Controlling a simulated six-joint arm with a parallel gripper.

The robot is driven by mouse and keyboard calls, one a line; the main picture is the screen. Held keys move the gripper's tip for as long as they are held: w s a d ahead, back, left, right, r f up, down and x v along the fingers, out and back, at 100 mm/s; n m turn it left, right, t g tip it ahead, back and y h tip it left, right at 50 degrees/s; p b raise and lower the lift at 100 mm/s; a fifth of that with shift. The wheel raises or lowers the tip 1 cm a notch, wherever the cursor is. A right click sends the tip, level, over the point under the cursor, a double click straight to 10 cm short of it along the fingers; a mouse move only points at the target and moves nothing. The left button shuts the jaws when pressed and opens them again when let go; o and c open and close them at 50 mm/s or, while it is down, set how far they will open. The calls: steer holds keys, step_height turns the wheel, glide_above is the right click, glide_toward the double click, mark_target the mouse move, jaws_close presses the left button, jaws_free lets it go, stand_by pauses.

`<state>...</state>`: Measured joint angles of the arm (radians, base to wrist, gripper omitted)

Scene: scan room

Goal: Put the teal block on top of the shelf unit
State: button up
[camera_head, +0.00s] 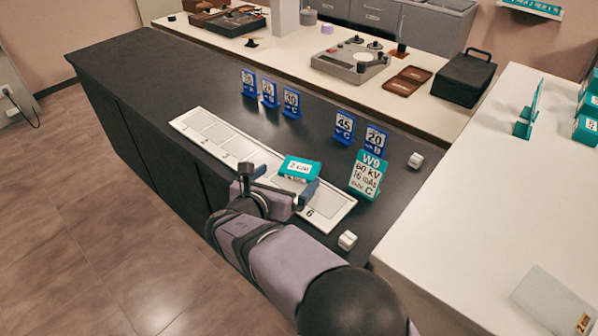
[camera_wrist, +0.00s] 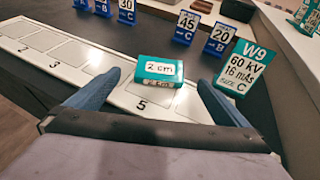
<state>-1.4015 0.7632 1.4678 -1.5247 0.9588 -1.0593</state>
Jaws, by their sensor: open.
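The teal block (camera_head: 299,168), with a white label reading 2 cm, sits at slot 5 of the white numbered strip (camera_head: 326,202) on the dark counter. In the wrist view the block (camera_wrist: 160,70) lies ahead of and between the fingertips, with a gap on each side. My gripper (camera_head: 278,182) is open and empty; it also shows in the wrist view (camera_wrist: 158,80). No shelf unit is clearly identifiable; a pale shelf (camera_head: 530,9) with teal items shows at the top right, partly cut off.
A teal W9 card (camera_head: 367,175) stands right of the block. Several blue number cards (camera_head: 344,127) stand behind the strip. A white counter (camera_head: 470,215) adjoins at right.

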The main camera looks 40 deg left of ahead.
mark_target(300, 167)
steer(key=shift+w+a+f, duration=0.1)
steer(key=shift+w+f, duration=0.1)
steer(key=shift+w, duration=0.25)
steer(key=shift+p+x, duration=0.75)
steer(key=shift+x, duration=2.45)
steer(key=c, duration=1.2)
